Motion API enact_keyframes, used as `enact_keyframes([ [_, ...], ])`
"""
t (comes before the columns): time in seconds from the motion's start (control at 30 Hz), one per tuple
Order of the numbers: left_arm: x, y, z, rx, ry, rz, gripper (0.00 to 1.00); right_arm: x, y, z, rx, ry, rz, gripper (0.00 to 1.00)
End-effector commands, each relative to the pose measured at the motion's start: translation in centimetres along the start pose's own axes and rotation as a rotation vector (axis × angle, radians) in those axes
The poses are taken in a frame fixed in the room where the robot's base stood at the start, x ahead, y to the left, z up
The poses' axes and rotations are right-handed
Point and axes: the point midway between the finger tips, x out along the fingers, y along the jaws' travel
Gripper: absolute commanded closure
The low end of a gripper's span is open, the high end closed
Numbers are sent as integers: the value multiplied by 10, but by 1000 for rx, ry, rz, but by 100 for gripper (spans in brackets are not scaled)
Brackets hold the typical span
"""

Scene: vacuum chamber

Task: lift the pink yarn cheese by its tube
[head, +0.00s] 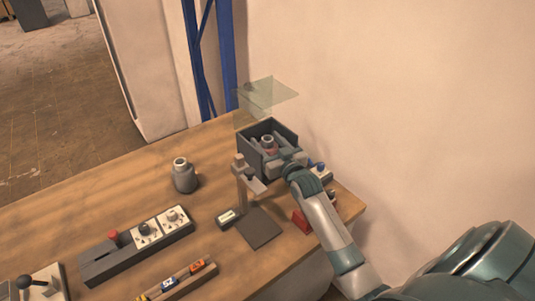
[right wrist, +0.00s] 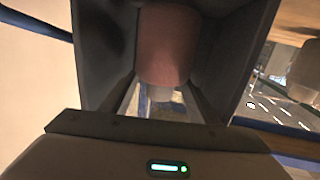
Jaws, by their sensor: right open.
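The pink yarn cheese (head: 269,144) stands in an open dark grey box (head: 250,158) at the table's back edge, its pale tube end showing on top. In the right wrist view the pink yarn body (right wrist: 165,45) fills the upper middle, with the pale tube (right wrist: 160,93) pointing toward my gripper. My right gripper (head: 275,155) reaches in over the box's near side; its open jaws (right wrist: 160,101) lie on either side of the tube, and I cannot tell whether they touch it. My left gripper is not in view.
A clear raised lid (head: 268,92) stands above the box. A grey bobbin (head: 184,176) stands on the table (head: 120,200). A stand (head: 242,185) on a dark plate is close to my right arm. A control panel (head: 140,245) and a battery tray (head: 178,281) lie nearer.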

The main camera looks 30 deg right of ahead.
Motion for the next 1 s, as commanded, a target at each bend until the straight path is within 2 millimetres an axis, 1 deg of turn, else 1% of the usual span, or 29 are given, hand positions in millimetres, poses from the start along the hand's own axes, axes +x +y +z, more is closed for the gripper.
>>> enact_keyframes([
  [0.27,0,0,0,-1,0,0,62,0,0,0,0,0,0,46],
  [0.3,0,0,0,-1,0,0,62,0,0,0,0,0,0,48],
  [0.47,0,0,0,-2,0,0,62,0,0,1,0,-1,0,86],
  [0.5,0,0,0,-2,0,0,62,0,0,1,0,-1,0,96],
  [0.53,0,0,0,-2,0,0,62,0,0,1,0,-2,0,100],
  [0.83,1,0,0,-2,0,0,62,0,0,0,-1,-2,0,100],
  [0.93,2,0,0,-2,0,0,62,0,0,-5,-1,-1,0,100],
  [1.0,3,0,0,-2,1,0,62,-1,0,-12,-1,1,0,100],
])
